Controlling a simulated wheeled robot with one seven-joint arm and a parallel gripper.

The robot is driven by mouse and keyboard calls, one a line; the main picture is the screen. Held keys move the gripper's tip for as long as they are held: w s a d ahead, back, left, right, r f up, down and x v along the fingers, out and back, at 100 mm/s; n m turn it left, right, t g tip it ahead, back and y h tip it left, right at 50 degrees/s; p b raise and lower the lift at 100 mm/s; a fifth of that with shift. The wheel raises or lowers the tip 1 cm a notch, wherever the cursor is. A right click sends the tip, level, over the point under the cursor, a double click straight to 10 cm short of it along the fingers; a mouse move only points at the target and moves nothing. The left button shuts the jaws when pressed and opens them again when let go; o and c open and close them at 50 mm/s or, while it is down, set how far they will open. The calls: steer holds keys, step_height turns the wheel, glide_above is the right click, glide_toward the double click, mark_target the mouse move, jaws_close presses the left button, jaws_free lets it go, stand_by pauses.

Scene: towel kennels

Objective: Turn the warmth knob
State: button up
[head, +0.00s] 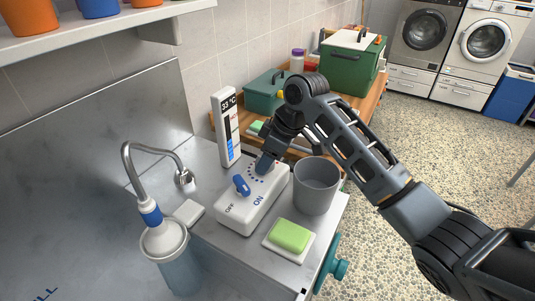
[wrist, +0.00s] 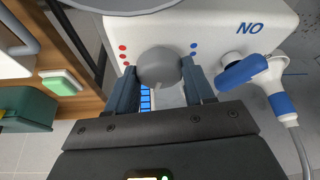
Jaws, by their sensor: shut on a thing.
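The warmth knob (wrist: 160,65) is a round grey knob on the white control box (head: 235,215). In the wrist view, red dots lie to its left and blue dots to its right. My gripper (wrist: 163,75) has one finger on each side of the knob and is shut on it. In the head view my gripper (head: 266,163) comes down over the box's far end and hides the knob. A thermometer panel (head: 228,125) with a blue column stands behind the box; its display seems to read 33 °C.
A blue lever (head: 241,184) sits beside the knob, between OFF and ON marks. A grey cup (head: 316,186) and a green soap (head: 290,236) stand close on the right.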

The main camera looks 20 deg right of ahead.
steer(key=shift+m, duration=0.6)
steer(key=shift+r+t, duration=0.1)
steer(key=shift+t, duration=0.2)
steer(key=o, duration=1)
steer(key=b+v, duration=0.1)
steer(key=v, duration=0.6)
steer(key=shift+s+r, duration=0.1)
steer(key=shift+r, duration=0.25)
steer(key=shift+a, duration=0.15)
